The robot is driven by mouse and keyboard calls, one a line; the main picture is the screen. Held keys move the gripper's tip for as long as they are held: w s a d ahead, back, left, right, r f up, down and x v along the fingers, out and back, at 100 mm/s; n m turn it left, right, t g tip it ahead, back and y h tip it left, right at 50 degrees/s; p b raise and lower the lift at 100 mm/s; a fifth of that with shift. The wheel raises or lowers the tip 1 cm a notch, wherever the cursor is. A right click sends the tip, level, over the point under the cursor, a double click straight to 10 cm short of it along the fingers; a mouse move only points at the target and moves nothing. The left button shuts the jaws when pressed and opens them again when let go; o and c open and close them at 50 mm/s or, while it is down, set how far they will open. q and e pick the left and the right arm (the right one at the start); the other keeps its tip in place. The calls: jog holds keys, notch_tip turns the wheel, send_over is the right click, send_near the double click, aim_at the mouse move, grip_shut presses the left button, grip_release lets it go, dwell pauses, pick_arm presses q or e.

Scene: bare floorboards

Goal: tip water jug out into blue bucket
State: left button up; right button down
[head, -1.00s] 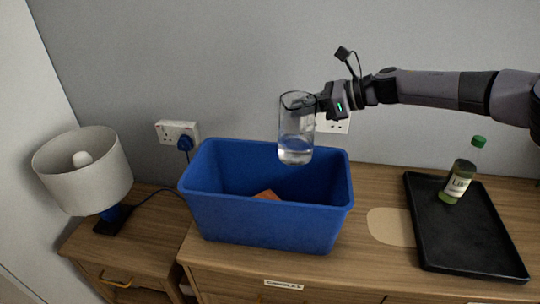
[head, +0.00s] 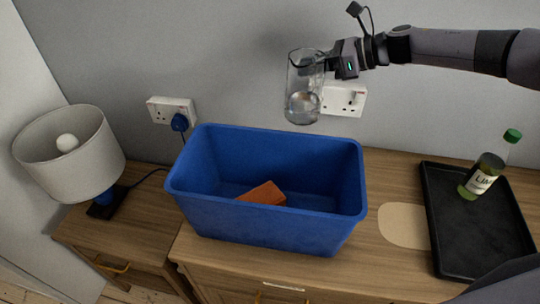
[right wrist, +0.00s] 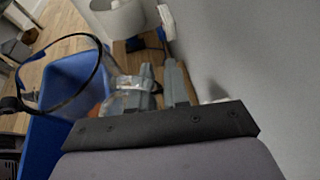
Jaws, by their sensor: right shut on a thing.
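The water jug (head: 304,86) is clear glass with some water low in it. It is held nearly upright, slightly tilted, above the back of the blue bucket (head: 265,229). My right gripper (head: 331,60) is shut on the jug at its right side. In the right wrist view the jug (right wrist: 70,78) shows its dark rim, with the fingers (right wrist: 160,85) at its side and the blue bucket (right wrist: 40,146) below. The bucket is a rectangular tub standing on the wooden cabinet, with an orange-brown block (head: 263,193) inside. My left gripper is not in view.
A black tray (head: 465,240) with a green-capped bottle (head: 486,172) is at the right. A white lamp (head: 72,152) stands at the left on a lower cabinet. Wall sockets (head: 343,100) are behind the jug. A tan patch (head: 402,225) lies between bucket and tray.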

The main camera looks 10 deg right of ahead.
aim_at(292, 73)
jog(key=shift+s+a+r, duration=0.1)
jog(key=shift+r, duration=0.15)
jog(key=shift+s+a+r+n+t+h, duration=0.3)
jog(key=shift+s+n, duration=0.1)
jog(key=shift+n, duration=0.3)
jog(key=s+a+n+t+h, duration=0.1)
jog(key=s, duration=0.1)
jog(key=s+a+r+n+t+h, duration=0.1)
jog(key=a+n, duration=0.1)
jog(key=shift+s+r, duration=0.15)
jog(key=shift+s, duration=0.2)
jog(key=shift+s+a+r+n+t+h, duration=0.1)
jog(key=shift+s+a+n+t+h, duration=0.1)
jog(key=shift+s+a+n+t, duration=0.35)
jog(key=shift+s+a+r+n+t+h, duration=0.1)
jog(key=shift+s+n+t+h, duration=0.15)
jog(key=shift+n, duration=0.45)
jog(key=shift+s+a+r+n+t+h, duration=0.15)
jog(key=shift+s+a+n+t, duration=0.2)
jog(key=shift+n+t, duration=0.25)
jog(key=shift+s+a+f+n, duration=0.1)
jog(key=shift+a+n, duration=0.05)
jog(key=shift+n, duration=0.1)
jog(key=shift+s+a+n+h, duration=0.25)
jog(key=shift+s+n+h, duration=0.05)
jog(key=shift+n, duration=0.1)
jog(key=shift+s, duration=0.1)
